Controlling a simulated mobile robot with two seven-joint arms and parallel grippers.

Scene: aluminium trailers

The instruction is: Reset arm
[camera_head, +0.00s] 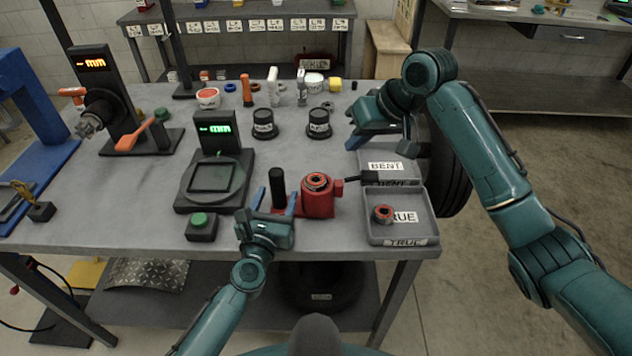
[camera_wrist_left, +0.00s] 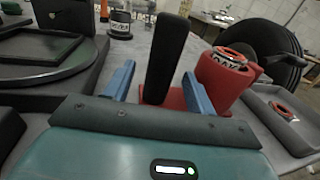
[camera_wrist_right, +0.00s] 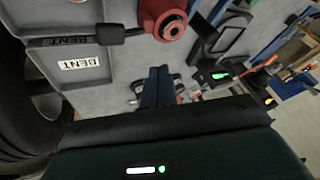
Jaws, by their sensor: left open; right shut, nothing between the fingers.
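My left gripper (camera_head: 277,200) is open, its blue fingers on either side of an upright black handle (camera_head: 277,187) at the front of the table. In the left wrist view the handle (camera_wrist_left: 167,55) stands between the spread fingers; I cannot tell whether they touch it. It rises from a red base beside a red fixture (camera_head: 318,196) with a round ring on top. A side lever with a black grip (camera_head: 369,177) reaches from the fixture over the BENT tray's front. My right gripper (camera_head: 354,140) is shut and empty above the back of the BENT tray (camera_head: 392,166); its fingers are together in the right wrist view (camera_wrist_right: 157,88).
The TRUE tray (camera_head: 428,212) holds a red ringed part (camera_head: 383,213). A gauge with a round plate (camera_head: 213,180) and a green button box (camera_head: 201,226) stand left of the left gripper. Black-capped jars (camera_head: 264,123) and small parts stand at the back. A tyre (camera_head: 450,170) is beyond the right edge.

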